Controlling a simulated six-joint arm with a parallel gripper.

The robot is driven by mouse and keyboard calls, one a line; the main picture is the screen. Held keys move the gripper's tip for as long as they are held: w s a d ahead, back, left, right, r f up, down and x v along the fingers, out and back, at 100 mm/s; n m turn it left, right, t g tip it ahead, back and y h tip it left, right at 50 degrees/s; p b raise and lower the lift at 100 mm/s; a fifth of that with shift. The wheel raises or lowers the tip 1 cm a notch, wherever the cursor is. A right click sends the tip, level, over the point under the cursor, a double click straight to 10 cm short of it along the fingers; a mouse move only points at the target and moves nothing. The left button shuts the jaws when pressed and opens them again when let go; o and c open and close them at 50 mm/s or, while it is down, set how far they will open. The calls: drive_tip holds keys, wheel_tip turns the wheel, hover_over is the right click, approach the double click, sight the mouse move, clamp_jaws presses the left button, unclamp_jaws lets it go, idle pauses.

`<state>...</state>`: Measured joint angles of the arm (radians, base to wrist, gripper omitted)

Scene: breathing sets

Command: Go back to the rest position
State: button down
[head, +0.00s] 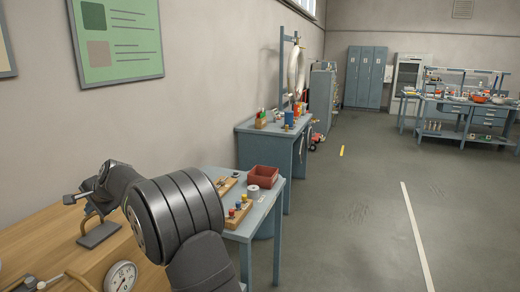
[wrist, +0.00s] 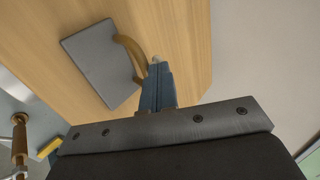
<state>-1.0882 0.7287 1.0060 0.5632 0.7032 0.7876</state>
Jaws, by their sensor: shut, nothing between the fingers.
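My gripper (wrist: 156,68) shows in the wrist view with its blue fingers together and nothing between them. It points over the wooden tabletop (wrist: 190,40). Its fingertips overlap the view of a curved wooden handle (wrist: 130,50) beside a grey plate (wrist: 103,62); I cannot tell whether they touch. In the head view my dark arm links fill the lower left over the wooden table (head: 40,240), and the fingers are not clearly visible there. A grey plate (head: 100,234) lies on that table beside my arm.
A round dial gauge (head: 121,277) lies near the table's front. A blue-grey side table (head: 262,212) holds a red bin (head: 263,176), a white roll (head: 253,192) and a wooden block with coloured pegs (head: 238,213). A wall runs along the left. Open floor lies at right.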

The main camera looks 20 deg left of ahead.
drive_tip(key=d, duration=0.4)
drive_tip(key=v, duration=1)
drive_tip(key=s+a+f+n+h, duration=0.1)
drive_tip(key=a+f+n, duration=0.1)
drive_tip(key=a+n, duration=0.1)
drive_tip(key=s+a+f+n+h, duration=0.1)
drive_tip(key=s+a+n+h, duration=0.1)
drive_tip(key=a+n, duration=0.1)
drive_tip(key=s+a+f+n+t+h, duration=0.1)
drive_tip(key=s+a+f+n, duration=0.1)
drive_tip(key=a+n, duration=0.1)
drive_tip(key=shift+s+a+f+n+h, duration=0.2)
drive_tip(key=shift+f+n+h, duration=0.1)
drive_tip(key=shift+f+h, duration=0.1)
drive_tip(key=shift+s+a+f+n+t+h, duration=0.2)
drive_tip(key=shift+s+a+n+t+h, duration=0.1)
drive_tip(key=shift+a+n, duration=0.15)
drive_tip(key=shift+s+a+f+n+t+h, duration=0.2)
drive_tip(key=shift+a+n+h, duration=0.1)
drive_tip(key=shift+n, duration=0.25)
